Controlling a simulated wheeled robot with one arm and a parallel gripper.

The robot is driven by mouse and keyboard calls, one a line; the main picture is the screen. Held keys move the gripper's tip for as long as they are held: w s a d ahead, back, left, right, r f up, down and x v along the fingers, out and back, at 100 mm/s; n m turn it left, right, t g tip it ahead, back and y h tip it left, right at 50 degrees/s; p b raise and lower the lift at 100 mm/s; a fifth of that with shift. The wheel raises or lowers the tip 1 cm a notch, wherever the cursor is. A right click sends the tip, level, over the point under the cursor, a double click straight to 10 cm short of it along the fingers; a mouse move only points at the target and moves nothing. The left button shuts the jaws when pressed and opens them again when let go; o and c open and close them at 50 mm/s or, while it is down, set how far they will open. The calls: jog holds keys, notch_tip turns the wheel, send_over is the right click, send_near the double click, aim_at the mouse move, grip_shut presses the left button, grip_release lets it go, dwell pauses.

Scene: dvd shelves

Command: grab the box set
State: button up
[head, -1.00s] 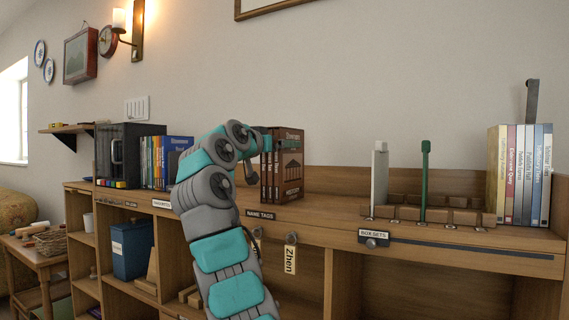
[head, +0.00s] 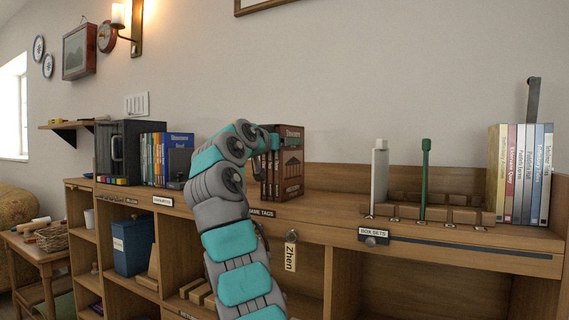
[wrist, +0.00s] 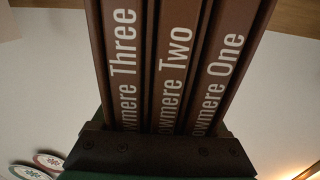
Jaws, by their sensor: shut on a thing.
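The box set (head: 292,165) is a brown block of three volumes, standing upright on the shelf top at mid-picture in the head view. In the wrist view its brown spines (wrist: 172,65) read "Three", "Two" and "One" and fill the upper middle. My gripper (head: 265,142) is at the set's left side in the head view, shut on it. In the wrist view the dark bracket of my gripper (wrist: 160,152) lies across the spines' lower ends. The finger contacts are mostly hidden.
A wooden rack (head: 430,213) with a white post and a green post stands to the right, above the "BOX SETS" label (head: 374,232). Pale books (head: 520,175) stand at far right. Blue books (head: 175,142) stand left of my arm. A "Zhen" tag (head: 291,255) hangs on the front.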

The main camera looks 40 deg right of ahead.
grip_shut()
jog(key=shift+r, duration=0.15)
